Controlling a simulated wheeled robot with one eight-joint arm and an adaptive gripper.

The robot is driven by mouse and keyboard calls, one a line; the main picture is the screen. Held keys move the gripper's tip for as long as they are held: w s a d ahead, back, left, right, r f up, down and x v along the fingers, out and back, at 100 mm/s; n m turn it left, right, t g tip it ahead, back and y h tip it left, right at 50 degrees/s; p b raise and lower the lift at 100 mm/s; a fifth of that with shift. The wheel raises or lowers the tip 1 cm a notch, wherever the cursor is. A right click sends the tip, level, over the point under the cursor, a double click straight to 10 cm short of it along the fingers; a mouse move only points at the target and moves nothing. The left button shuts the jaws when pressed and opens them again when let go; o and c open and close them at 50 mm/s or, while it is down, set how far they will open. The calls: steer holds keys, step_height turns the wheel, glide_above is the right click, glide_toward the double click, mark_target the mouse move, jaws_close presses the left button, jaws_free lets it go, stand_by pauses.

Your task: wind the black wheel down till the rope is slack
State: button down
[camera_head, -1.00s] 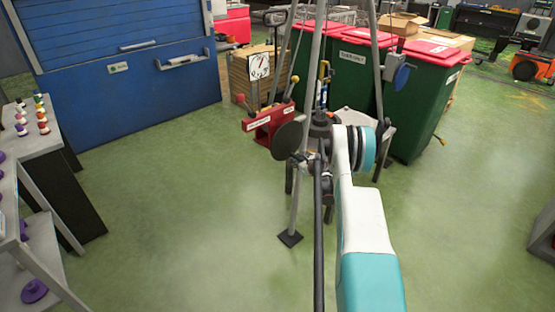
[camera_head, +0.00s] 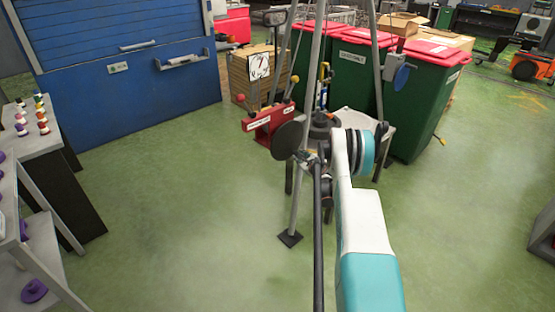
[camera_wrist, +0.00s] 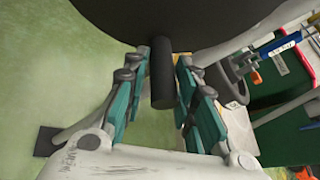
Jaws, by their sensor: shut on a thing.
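The black wheel (camera_head: 289,139) is a dark round disc mounted at a leg of the grey tripod (camera_head: 299,205). In the wrist view the wheel (camera_wrist: 175,18) fills the top, with its black handle peg (camera_wrist: 162,80) pointing toward the camera. My gripper (camera_wrist: 163,62) has its teal fingers on both sides of the peg and is shut on it. In the head view my arm and wrist partly hide the grip. A blue and yellow part (camera_head: 323,78) hangs inside the tripod above a dark round object (camera_head: 322,124). I cannot make out the rope's tension.
A red box with levers (camera_head: 269,121) is left of the wheel. A white dial (camera_head: 258,66) stands behind it. Green bins with red lids (camera_head: 425,95) stand behind the tripod. A table of small pieces (camera_head: 38,145) is at left. The green floor (camera_head: 180,210) between is clear.

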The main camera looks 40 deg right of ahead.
steer(key=shift+d+r+n+t+h, duration=0.3)
steer(key=shift+d+r+n+h, duration=0.2)
steer(key=shift+d+n, duration=0.25)
steer(key=shift+w+d+r, duration=0.1)
steer(key=shift+d+r, duration=0.05)
steer(key=shift+d, duration=0.05)
steer(key=shift+d+r, duration=0.5)
steer(key=shift+d, duration=0.05)
steer(key=shift+d+r, duration=0.15)
steer(key=shift+r, duration=0.1)
stand_by(0.4)
steer(key=shift+w+d+r, duration=0.1)
steer(key=shift+d+r, duration=0.25)
steer(key=shift+r, duration=0.15)
steer(key=shift+r, duration=0.1)
stand_by(0.3)
steer(key=shift+d+r, duration=0.1)
steer(key=shift+d+r, duration=0.25)
steer(key=shift+r, duration=0.4)
